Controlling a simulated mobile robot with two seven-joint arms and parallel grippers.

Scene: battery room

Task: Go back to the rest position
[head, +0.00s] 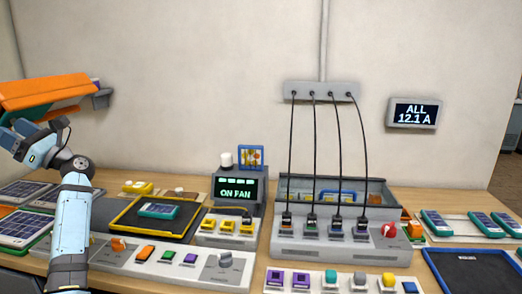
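My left arm rises from the bottom left, over the left end of the table (258,250). Its wrist bends left, and the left gripper (22,136) is raised above the table near the left edge of the view. It is just below and in front of an orange and green box-like thing (45,92). The fingertips are not clear, so I cannot tell whether they are open or touch that thing. My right gripper is not in view.
Solar panels (25,228) lie at the left, below my arm. A yellow-rimmed black tray (187,228), a display (236,190) and a grey charging unit (335,246) with hanging cables stand in the middle. A blue-rimmed dark tray (475,271) is at the right.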

